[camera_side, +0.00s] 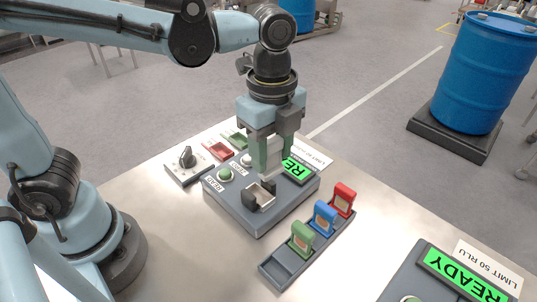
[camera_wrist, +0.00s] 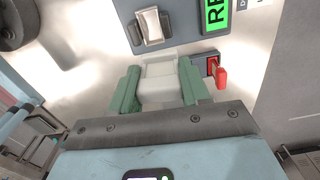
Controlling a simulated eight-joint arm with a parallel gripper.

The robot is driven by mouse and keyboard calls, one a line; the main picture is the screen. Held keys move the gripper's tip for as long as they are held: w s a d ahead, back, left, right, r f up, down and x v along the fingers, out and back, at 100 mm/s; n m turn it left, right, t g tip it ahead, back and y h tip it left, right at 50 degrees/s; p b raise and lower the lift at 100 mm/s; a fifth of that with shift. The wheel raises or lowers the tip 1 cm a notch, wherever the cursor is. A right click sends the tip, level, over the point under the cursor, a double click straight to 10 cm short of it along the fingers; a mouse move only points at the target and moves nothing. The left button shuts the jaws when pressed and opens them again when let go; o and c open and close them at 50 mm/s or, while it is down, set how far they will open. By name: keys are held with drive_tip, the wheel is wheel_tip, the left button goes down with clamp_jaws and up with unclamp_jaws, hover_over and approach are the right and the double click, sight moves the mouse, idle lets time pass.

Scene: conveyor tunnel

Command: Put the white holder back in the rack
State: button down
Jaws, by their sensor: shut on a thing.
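My gripper (camera_side: 272,160) is shut on the white holder (camera_side: 274,152). The holder also shows between the green fingers in the wrist view (camera_wrist: 160,80). My gripper holds it above the grey reader with the green READY screen (camera_side: 236,203), near the reader's open chamber (camera_side: 260,193). The chamber shows ahead of the holder in the wrist view (camera_wrist: 150,27). The dark rack (camera_side: 277,269) stands in front of the reader. It bears a green holder (camera_side: 302,238), a blue holder (camera_side: 324,217) and a red holder (camera_side: 343,199) upright. The rack's near-left end is empty.
A second READY reader (camera_side: 445,275) stands at the table's right front. A panel with a black knob (camera_side: 187,157) and small red (camera_side: 218,151) and green trays lie behind the first reader. A blue drum (camera_side: 470,70) stands on the floor beyond the table.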

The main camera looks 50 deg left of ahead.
drive_tip(key=shift+s+d+f+m, duration=1.9)
drive_tip(key=shift+s+d+m, duration=2.7)
drive_tip(key=shift+m, duration=4)
drive_tip(key=shift+w+d+f, duration=0.1)
drive_tip(key=shift+w+f, duration=0.05)
drive_tip(key=shift+f, duration=0.7)
drive_tip(key=shift+w+d+f, duration=0.15)
drive_tip(key=shift+f, duration=0.75)
drive_tip(key=shift+w+d+f, duration=0.1)
drive_tip(key=shift+w+f, duration=0.05)
drive_tip(key=shift+f, duration=0.7)
drive_tip(key=shift+f, duration=1.4)
drive_tip(key=shift+c, duration=2.3)
unclamp_jaws()
wheel_tip(320, 180, up, 12)
